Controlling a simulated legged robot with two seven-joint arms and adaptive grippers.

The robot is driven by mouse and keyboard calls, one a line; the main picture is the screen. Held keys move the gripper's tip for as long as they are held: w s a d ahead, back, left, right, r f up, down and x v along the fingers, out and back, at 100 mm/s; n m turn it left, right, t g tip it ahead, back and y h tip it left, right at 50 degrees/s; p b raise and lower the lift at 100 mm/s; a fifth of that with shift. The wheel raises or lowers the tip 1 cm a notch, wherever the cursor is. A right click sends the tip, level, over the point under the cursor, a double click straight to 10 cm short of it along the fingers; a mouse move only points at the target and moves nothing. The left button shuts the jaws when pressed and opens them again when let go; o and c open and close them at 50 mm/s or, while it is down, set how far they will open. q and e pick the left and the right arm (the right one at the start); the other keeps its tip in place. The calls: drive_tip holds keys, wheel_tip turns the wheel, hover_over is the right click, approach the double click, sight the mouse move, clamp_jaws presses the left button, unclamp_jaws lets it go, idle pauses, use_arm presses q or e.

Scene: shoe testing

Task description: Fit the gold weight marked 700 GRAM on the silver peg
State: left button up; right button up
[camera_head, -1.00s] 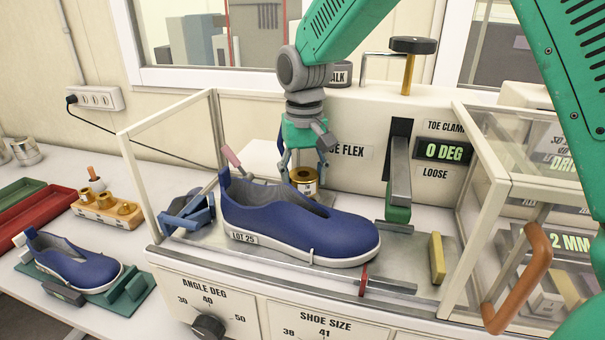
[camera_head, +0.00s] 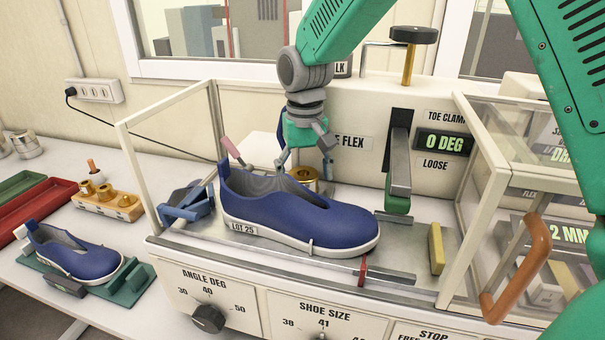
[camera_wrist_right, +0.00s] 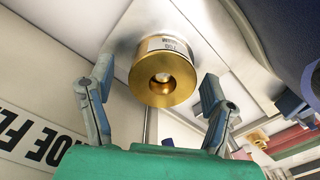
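The gold weight (camera_head: 309,173) is behind the blue shoe, which hides its lower part in the head view. In the right wrist view the gold weight (camera_wrist_right: 180,85) has a white label, partly readable, and a central hole. A pale silvery tip, seemingly the silver peg (camera_wrist_right: 163,77), shows inside that hole; the rest of the peg is hidden. My right gripper (camera_head: 305,160) is above and around the weight. Its fingers are spread, with a gap on each side of the weight in the right wrist view (camera_wrist_right: 158,85). My left gripper is not in view.
The blue LOT 25 shoe (camera_head: 295,222) stands on the tester plate in front of the weight. A clear-walled frame (camera_head: 165,105) is at left, a toe clamp lever (camera_head: 400,165) at right. A second blue shoe (camera_head: 80,260) is lower left.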

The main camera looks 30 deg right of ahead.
wheel_tip(320, 180, up, 12)
idle(0.6)
drive_tip(key=shift+f, duration=0.2)
idle(0.3)
